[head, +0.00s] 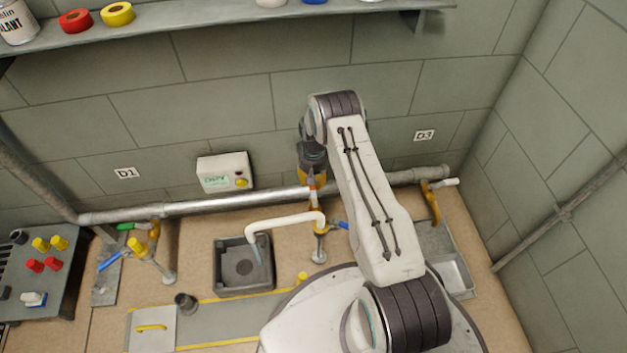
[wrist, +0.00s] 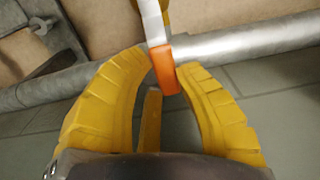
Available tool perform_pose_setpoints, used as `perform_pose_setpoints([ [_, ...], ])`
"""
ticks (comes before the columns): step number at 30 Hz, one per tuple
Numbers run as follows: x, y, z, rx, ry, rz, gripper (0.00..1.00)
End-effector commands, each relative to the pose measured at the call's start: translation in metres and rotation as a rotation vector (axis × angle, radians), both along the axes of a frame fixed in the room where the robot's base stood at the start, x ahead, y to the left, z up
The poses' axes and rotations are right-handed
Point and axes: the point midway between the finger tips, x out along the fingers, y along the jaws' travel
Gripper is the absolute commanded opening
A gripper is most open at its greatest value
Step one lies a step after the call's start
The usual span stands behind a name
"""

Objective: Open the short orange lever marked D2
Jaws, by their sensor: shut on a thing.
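The orange lever (wrist: 164,72) shows in the wrist view with an orange end and a pale arm running up from it. My gripper (wrist: 160,64) has its yellow fingers on either side of the orange end and is shut on it. In the head view, my gripper (head: 312,178) is at the silver pipe (head: 220,204), above the middle valve, and my arm and gripper hide most of the lever. Tags D1 (head: 125,173) and D3 (head: 425,134) show on the wall; I see no D2 tag.
A white spout (head: 280,222) curves over a dark square basin (head: 221,284) left of the valve. A wall box (head: 220,163) and shelf (head: 230,27) are behind.

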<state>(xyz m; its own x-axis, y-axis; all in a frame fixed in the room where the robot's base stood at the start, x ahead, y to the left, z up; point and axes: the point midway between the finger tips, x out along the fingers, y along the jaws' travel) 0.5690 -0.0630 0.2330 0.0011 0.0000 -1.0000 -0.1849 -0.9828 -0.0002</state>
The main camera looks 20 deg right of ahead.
Motion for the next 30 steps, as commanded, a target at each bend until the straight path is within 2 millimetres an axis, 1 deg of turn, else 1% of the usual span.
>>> perform_pose_setpoints([
  [1,-0.001,0.002,-0.002,0.001,0.003,0.006,0.31],
  [10,0.000,0.001,-0.001,0.000,0.001,0.004,0.57],
  [17,0.000,0.001,0.000,0.000,0.000,0.002,0.57],
  [20,0.000,0.001,0.004,0.000,0.000,0.001,0.57],
  [25,0.001,0.001,0.023,0.000,-0.001,0.001,0.57],
  [30,0.001,0.001,0.053,0.000,-0.002,0.002,0.57],
])
